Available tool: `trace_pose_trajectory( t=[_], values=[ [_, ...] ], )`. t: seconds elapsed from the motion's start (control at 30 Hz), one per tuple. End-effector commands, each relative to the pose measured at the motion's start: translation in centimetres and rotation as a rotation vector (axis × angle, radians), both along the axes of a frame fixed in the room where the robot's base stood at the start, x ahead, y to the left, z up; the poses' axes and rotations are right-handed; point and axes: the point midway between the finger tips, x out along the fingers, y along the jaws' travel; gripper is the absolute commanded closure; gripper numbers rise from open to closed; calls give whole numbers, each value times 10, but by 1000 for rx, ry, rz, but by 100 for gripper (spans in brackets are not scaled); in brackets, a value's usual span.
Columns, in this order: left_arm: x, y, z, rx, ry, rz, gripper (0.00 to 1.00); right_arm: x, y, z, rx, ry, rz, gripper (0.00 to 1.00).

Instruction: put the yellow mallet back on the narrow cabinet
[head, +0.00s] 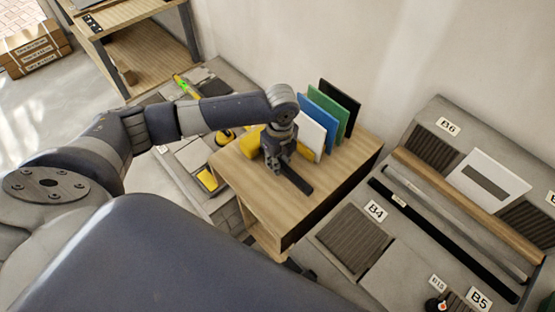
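The narrow cabinet (334,186) is a light wood box with a dark edge, standing in the middle of the head view. A yellow block (250,141) that looks like the mallet's head shows at the cabinet's left back. A dark bar in line with it, apparently the handle (298,181), lies low over the cabinet top. My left gripper (279,167) points down over the cabinet, its fingers at the bar. It hides the middle of the mallet, and whether the fingers are shut on the bar is unclear. My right gripper is not in view.
White, blue (320,118), green and black panels stand upright at the cabinet's back, close to my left gripper. A low grey surface with labelled places, a wooden strip (470,204) and bars lies right. A wooden shelf unit (150,55) stands back left. The cabinet's front right is clear.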

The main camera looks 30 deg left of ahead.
Motion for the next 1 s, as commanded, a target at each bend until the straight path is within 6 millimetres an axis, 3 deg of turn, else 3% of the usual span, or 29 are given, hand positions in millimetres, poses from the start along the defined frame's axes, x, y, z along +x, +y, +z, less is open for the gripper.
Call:
trace_pose_trajectory(
  t=[0.7,0.73,0.83,1.0],
  values=[
    [1,0,-3,0,-2,0,100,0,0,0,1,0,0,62],
    [1,0,-3,-1,-2,0,80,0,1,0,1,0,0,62],
    [1,0,-3,-1,-2,0,59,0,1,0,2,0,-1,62],
    [0,0,-3,0,-1,0,59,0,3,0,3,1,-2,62]
  ],
)
